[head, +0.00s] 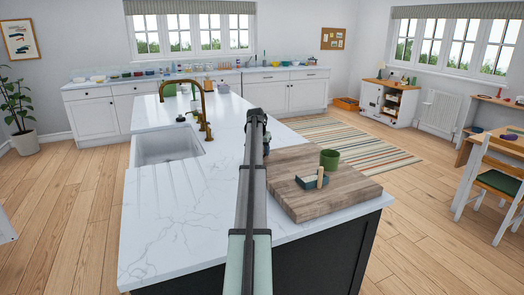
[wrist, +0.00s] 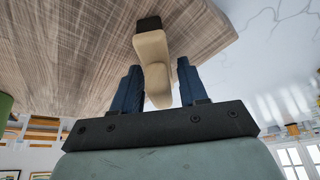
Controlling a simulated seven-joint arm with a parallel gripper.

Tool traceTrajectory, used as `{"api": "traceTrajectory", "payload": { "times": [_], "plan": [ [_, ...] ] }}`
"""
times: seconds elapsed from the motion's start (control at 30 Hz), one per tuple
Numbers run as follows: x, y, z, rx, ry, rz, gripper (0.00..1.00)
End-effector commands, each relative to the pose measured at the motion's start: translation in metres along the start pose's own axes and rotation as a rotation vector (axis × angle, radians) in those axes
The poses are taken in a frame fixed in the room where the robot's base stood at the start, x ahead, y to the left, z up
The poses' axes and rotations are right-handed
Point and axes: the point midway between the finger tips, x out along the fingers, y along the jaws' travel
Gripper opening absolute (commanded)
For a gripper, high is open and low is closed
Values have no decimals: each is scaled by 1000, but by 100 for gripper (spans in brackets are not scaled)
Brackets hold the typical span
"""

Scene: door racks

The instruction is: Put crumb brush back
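My gripper (head: 257,117) is above the marble island, near the back left of the wooden board, at the far end of my arm. In the wrist view my gripper (wrist: 158,72) has its two blue fingers on either side of the tan crumb brush (wrist: 152,46), which has a dark end pointing away from me. The fingers look shut on the brush's near part, with a narrow gap seen at the right. The head view does not show this brush clearly behind my arm. A dark teal tray (head: 312,183) on the board (head: 345,187) holds an upright tan piece (head: 320,175).
A green cup (head: 329,159) stands on the board behind the tray. A sink (head: 166,146) and brass tap (head: 204,105) are at the left of the island (head: 170,235). The marble between sink and board is mostly clear.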

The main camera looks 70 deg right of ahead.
Motion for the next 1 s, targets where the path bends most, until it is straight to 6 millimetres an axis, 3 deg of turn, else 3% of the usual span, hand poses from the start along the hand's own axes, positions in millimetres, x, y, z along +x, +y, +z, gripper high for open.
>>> {"api": "traceTrajectory", "payload": {
  "times": [0.1, 0.47, 1.0],
  "plan": [
    [0, 0, 0, 0, 0, 0, 53],
    [-8, 0, -1, 0, 1, 0, 53],
    [-99, 0, -1, 0, 1, -1, 53]
  ]
}}
